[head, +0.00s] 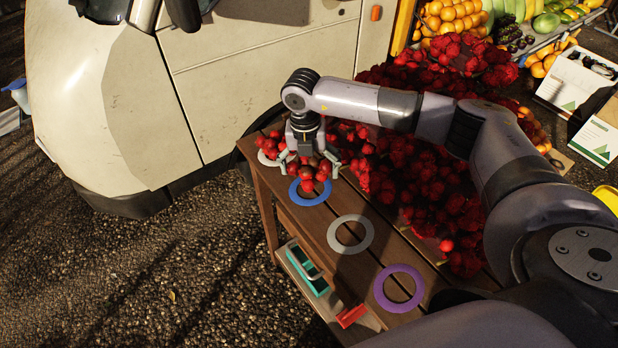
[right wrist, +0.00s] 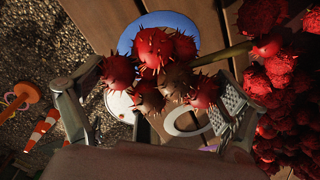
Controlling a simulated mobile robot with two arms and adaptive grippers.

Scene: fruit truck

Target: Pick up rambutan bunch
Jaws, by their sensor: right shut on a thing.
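A rambutan bunch (head: 310,171) of several red spiky fruits is between the fingers of my right gripper (head: 308,172), over the blue ring (head: 294,194) on the wooden table. In the right wrist view, the bunch (right wrist: 160,72) sits between the two fingers of my right gripper (right wrist: 158,108), with a stem reaching to the right and the blue ring behind it. My right gripper is shut on the bunch. Whether the bunch touches the table is hard to tell. My left gripper is not in view.
A large pile of rambutans (head: 440,205) covers the right of the table (head: 325,268). A grey ring (head: 333,246) and a purple ring (head: 381,298) lie along the front edge. A pale truck (head: 205,85) stands close behind. Fruit crates are at the upper right.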

